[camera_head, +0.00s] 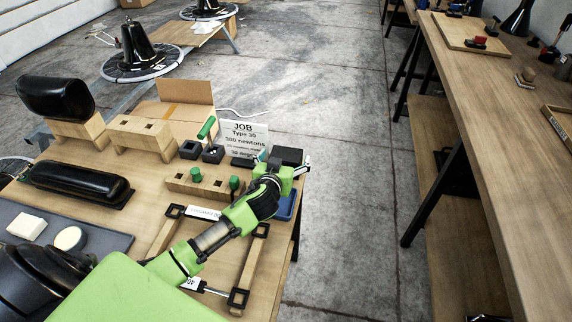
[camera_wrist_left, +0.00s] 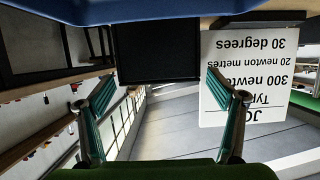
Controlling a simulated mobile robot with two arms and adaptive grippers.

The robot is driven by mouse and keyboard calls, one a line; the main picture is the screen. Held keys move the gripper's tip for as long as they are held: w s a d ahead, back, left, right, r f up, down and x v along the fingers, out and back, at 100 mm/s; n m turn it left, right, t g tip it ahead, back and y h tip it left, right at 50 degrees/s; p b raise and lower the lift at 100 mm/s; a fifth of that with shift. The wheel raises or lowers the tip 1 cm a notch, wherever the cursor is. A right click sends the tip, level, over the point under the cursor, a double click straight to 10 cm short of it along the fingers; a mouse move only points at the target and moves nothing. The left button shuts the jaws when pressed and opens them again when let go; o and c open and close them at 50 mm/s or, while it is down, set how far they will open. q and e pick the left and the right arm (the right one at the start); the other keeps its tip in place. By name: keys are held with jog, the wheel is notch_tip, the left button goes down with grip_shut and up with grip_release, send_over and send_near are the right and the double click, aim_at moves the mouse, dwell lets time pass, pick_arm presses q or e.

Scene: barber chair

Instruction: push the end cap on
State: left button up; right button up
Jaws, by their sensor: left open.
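In the left wrist view a dark square face (camera_wrist_left: 157,50) shows between and beyond the open fingers (camera_wrist_left: 160,78), with nothing visibly gripped. I cannot tell whether this black block is the end cap. Two small black square sockets (camera_head: 191,149) (camera_head: 213,154) stand left of the job card, one beside a green-handled tool (camera_head: 206,128). My right gripper is not in view.
The job card (camera_head: 243,137) stands behind the gripper. A blue bin (camera_head: 286,206) is at the bench's right edge. A wooden block with green pegs (camera_head: 203,186) and a frame with black corners (camera_head: 252,262) lie near my arm. Bare floor (camera_head: 345,200) lies right.

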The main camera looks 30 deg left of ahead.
pick_arm(q)
jog(key=shift+r, duration=0.1)
jog(key=c, duration=1.3)
